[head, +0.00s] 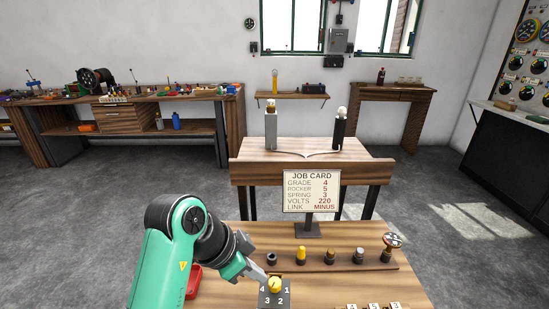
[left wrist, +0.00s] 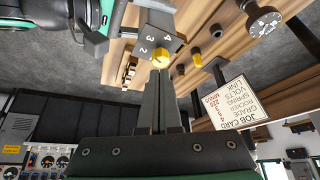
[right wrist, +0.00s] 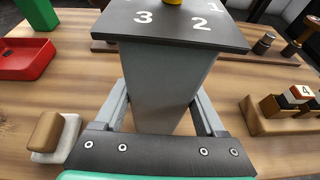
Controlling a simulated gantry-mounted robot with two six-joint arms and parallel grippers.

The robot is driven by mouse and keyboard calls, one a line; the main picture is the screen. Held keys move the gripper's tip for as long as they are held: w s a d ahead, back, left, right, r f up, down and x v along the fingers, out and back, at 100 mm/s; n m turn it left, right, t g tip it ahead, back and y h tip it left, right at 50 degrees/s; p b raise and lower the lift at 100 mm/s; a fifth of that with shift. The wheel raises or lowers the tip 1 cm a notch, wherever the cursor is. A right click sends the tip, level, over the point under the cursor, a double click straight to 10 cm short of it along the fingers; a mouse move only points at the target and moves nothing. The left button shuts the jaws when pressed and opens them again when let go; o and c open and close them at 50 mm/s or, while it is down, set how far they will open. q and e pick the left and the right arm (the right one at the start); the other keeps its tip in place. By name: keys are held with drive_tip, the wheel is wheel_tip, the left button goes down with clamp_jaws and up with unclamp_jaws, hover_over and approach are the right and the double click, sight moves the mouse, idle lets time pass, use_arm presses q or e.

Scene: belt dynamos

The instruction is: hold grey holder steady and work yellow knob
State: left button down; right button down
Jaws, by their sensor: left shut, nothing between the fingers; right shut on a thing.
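The grey holder (right wrist: 165,85) stands on the table as an upright post with a dark top plate numbered 1 to 4. It also shows in the head view (head: 272,300). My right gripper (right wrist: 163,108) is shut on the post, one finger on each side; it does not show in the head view. The yellow knob (head: 275,285) sits on the middle of the plate and shows in the left wrist view (left wrist: 160,60). My left gripper (head: 267,275) is shut and empty, its tips at the knob. I cannot tell whether they touch it, or which number the knob faces.
A job card (head: 311,192) stands behind a wooden strip (head: 345,266) with several pegs and knobs. A red tray (right wrist: 28,58) lies to the left. A wooden rack (right wrist: 280,118) with numbered blocks stands to the right. A small brown-and-white block (right wrist: 55,135) lies front left.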

sight(270, 291)
use_arm(q)
wheel_tip(270, 291, down, 5)
drive_tip(key=shift+f, duration=0.1)
use_arm(e)
drive_tip(key=shift+f, duration=0.15)
use_arm(q)
drive_tip(key=shift+w+d, duration=0.2)
drive_tip(key=shift+d, duration=0.05)
idle(0.7)
drive_tip(key=shift+w+d, duration=0.1)
drive_tip(key=shift+w, duration=0.1)
use_arm(e)
drive_tip(key=shift+a, duration=0.15)
idle(0.4)
use_arm(q)
drive_tip(key=shift+s+a, duration=0.2)
drive_tip(key=shift+a, duration=0.1)
wheel_tip(270, 291, up, 6)
idle(0.5)
drive_tip(key=shift+a, duration=0.1)
